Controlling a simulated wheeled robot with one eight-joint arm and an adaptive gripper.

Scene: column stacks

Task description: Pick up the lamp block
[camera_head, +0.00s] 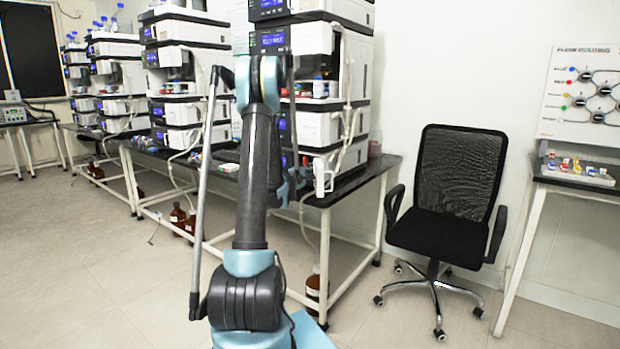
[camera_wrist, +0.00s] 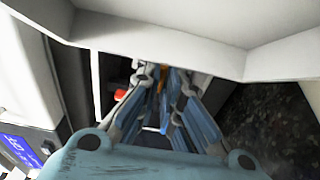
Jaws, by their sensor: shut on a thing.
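My gripper (camera_wrist: 163,78) reaches into a narrow dark opening between white panels in the wrist view. Its grey-blue fingers are closed together on a thing that they mostly hide; I take it to be the lamp block, but its shape and edges cannot be made out. In the head view my gripper (camera_head: 291,184) is at the front of the nearest instrument column (camera_head: 331,129), partly behind my own arm.
White panels (camera_wrist: 170,28) frame the opening closely above and beside my fingers. A small red thing (camera_wrist: 120,95) is left of them. The column stands on a black bench (camera_head: 352,184). An office chair (camera_head: 447,205) stands to the right.

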